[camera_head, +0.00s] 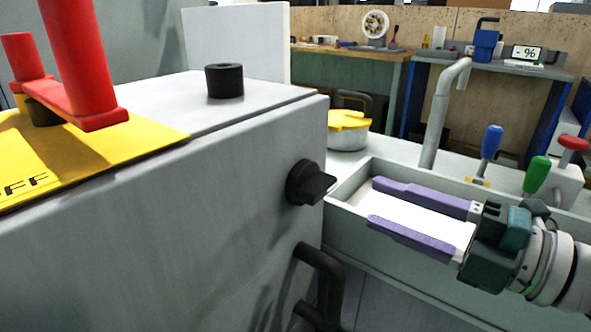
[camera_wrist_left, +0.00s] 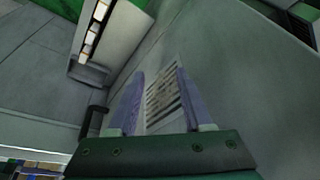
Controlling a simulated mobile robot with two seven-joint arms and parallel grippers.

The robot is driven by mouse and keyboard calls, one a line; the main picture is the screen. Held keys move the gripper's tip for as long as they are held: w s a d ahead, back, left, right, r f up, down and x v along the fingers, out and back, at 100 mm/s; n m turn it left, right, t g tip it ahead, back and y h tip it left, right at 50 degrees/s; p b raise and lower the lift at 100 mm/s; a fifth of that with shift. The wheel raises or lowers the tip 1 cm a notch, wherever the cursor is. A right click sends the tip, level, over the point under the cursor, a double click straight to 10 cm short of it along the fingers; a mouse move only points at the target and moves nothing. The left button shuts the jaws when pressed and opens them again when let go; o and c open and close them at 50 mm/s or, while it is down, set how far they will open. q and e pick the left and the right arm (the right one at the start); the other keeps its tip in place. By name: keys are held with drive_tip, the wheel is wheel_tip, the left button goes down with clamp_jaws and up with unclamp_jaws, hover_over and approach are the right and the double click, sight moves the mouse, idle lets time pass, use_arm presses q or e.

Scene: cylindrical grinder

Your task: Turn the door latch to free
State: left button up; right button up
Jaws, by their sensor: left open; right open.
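The door latch (camera_head: 308,184) is a black knob with a protruding grip on the right part of the grey machine front. A black bar handle (camera_head: 330,275) is below it. My right gripper (camera_head: 373,203) comes in from the right, its two purple fingers parallel and spread. It is open and empty, pointing at the latch, with a gap between the fingertips and the knob. My left gripper is outside the head view.
A red lever (camera_head: 85,95) rises from a yellow plate (camera_head: 90,160) on the machine top, near a black cylinder (camera_head: 225,80). Behind my right gripper are a grey trough (camera_head: 350,182), a curved pipe (camera_head: 440,110), and blue (camera_head: 491,142) and green (camera_head: 537,174) handled levers.

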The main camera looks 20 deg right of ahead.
drive_tip(key=v, duration=0.3)
idle(0.4)
